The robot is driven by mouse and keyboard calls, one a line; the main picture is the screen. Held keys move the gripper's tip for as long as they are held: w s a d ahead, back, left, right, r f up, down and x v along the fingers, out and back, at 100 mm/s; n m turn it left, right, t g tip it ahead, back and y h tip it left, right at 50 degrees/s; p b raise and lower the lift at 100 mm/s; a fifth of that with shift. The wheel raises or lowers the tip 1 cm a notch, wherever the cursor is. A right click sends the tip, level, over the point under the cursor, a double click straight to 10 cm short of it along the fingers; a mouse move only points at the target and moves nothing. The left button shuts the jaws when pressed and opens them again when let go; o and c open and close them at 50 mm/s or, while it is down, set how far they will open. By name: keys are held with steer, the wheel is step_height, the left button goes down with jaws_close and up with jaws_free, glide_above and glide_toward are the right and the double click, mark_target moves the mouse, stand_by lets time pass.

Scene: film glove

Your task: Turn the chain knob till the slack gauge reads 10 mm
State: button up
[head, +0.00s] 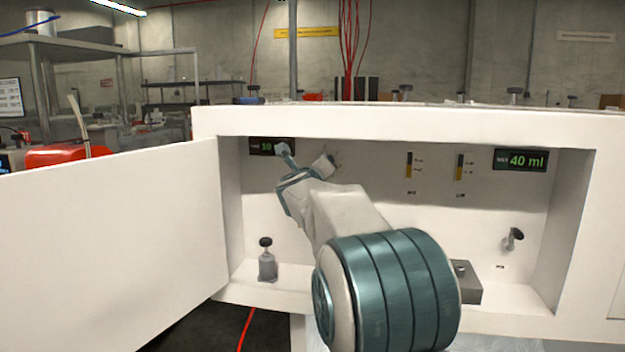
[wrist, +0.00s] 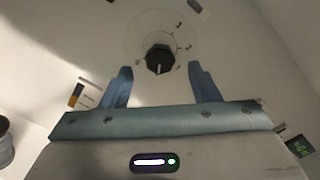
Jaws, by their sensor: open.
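A black knob (wrist: 159,58) with a pale pointer line sits on a round marked dial on the white panel in the wrist view. My gripper (wrist: 160,72) is open, with one blue finger to each side of the knob and visible room on both sides. I cannot tell whether the fingertips reach around it in depth. In the head view my gripper (head: 304,160) is inside the white cabinet at upper left, and I cannot make out the knob behind it. A dark display (head: 263,146) there shows a green 10, partly covered by my gripper.
The cabinet door (head: 110,240) stands open at left. A bottle-like fitting (head: 267,265) stands on the cabinet floor. At right are a 40 ml display (head: 520,160), a black-handled tap (head: 513,238) and a grey block (head: 467,287). Two yellow-black bar gauges (head: 409,165) are on the back panel.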

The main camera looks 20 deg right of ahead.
steer(key=v, duration=0.9)
steer(key=shift+s+a, duration=0.2)
steer(key=shift+s, duration=0.1)
steer(key=s+a+r+n+g+y+p, duration=0.15)
steer(key=s+a+n+y+p, duration=0.25)
steer(key=a+n+y+p, duration=0.4)
steer(key=s+a+r+n+g+y+p, duration=0.1)
steer(key=s+a+r+n+y+p, duration=0.3)
steer(key=n+p, duration=0.65)
steer(key=s+f+n+g+h+p, duration=0.1)
steer(key=s+n+g+p, duration=0.4)
steer(key=s, duration=0.7)
steer(key=s+f+n+g+h+p, duration=0.1)
steer(key=s+n+g+p, duration=0.3)
steer(key=s+n+p, duration=0.4)
steer(key=s+f+n, duration=0.1)
steer(key=s+n, duration=0.1)
steer(key=s, duration=0.2)
steer(key=shift+s+a+f+g, duration=0.15)
steer(key=shift+a+f+g, duration=0.15)
steer(key=shift+f+g, duration=0.05)
steer(key=shift+n, duration=0.25)
